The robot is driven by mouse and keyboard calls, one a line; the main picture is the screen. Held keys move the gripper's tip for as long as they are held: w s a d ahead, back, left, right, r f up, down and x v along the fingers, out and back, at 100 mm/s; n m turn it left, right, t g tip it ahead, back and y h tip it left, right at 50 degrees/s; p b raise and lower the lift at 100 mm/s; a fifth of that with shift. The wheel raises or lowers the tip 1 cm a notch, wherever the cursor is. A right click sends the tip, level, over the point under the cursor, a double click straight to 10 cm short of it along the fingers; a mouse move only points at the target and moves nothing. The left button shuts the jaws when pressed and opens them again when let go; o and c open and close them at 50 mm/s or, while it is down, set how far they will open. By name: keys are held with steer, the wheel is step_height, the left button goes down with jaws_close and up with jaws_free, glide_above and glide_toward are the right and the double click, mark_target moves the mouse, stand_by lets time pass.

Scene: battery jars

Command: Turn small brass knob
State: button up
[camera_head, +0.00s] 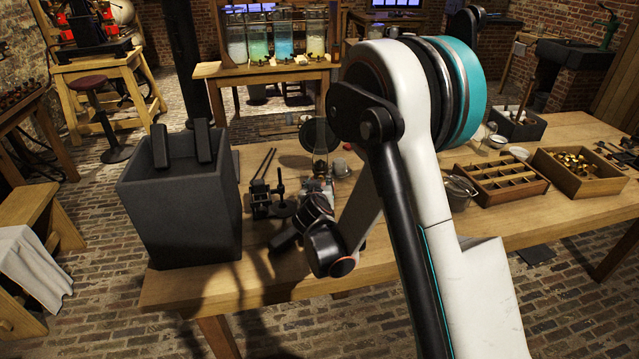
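I cannot make out a small brass knob for certain. A clear glass vessel (321,145) with dark and brassy small parts at its foot stands on the wooden bench, just beyond my wrist. My arm bends down from the upper middle. My gripper (317,204) is low over the bench, on the near side of this glassware and beside a small black stand. Its fingers are too small and dark to tell open from shut, and I cannot tell whether it touches anything.
A large dark grey bin (180,215) fills the bench's left end. A black stand (281,203) is left of my gripper.

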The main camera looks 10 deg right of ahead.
steer(key=shift+v, duration=1.35)
steer(key=s+d+r+g+y, duration=0.1)
steer(key=s+d+r+g, duration=0.3)
steer(key=s+r, duration=0.95)
steer(key=s+n+g+y, duration=0.1)
steer(key=s+g+y, duration=0.1)
steer(key=s, duration=2.1)
steer(key=shift+a+y, duration=0.4)
